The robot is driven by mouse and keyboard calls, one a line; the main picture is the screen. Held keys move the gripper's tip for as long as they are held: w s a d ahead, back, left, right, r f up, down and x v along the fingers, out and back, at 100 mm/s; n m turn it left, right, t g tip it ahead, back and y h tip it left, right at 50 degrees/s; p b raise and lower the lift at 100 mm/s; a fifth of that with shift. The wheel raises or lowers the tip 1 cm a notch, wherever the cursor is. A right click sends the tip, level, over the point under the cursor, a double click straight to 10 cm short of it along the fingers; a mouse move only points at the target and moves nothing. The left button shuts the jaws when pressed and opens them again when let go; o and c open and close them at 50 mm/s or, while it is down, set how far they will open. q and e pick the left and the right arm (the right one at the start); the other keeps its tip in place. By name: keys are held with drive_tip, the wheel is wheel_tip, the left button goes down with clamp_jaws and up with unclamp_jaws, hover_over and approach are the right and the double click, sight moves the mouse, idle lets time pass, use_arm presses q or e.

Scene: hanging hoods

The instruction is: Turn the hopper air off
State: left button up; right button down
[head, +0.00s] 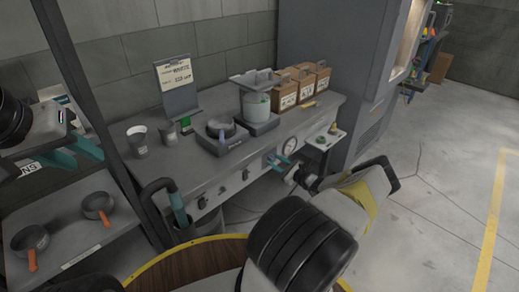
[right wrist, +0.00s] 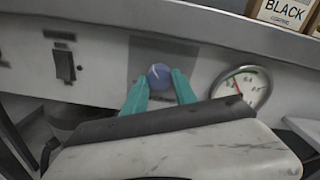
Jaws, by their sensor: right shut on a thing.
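A blue round knob (right wrist: 159,76) sits on a grey plate on the front panel of the bench, left of a white dial gauge (right wrist: 241,88). The gauge also shows in the head view (head: 290,146). My right gripper (right wrist: 160,88) is at the knob, with one teal finger on each side, shut on it. In the head view my right gripper (head: 280,161) reaches the bench front, and its fingers mostly hide the knob. A pale line shows on the knob face. My left gripper (head: 75,153) is at the far left, its teal fingers apart and empty.
Dark switches (right wrist: 64,65) are on the panel left of the knob. The bench top (head: 205,170) holds a scale (head: 222,140), a hopper-like canister (head: 257,103), cups and labelled boxes (head: 284,93). A shelf with pans (head: 98,206) is at lower left. Open floor is at right.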

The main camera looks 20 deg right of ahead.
drive_tip(key=n, duration=0.4)
drive_tip(key=shift+n, duration=0.3)
drive_tip(key=n, duration=0.3)
drive_tip(key=shift+d+n, duration=0.1)
drive_tip(key=shift+n, duration=0.3)
drive_tip(key=n, duration=0.4)
drive_tip(key=shift+r+n, duration=0.1)
drive_tip(key=shift+n, duration=1.9)
drive_tip(key=c, duration=1)
unclamp_jaws()
drive_tip(key=shift+s, duration=0.1)
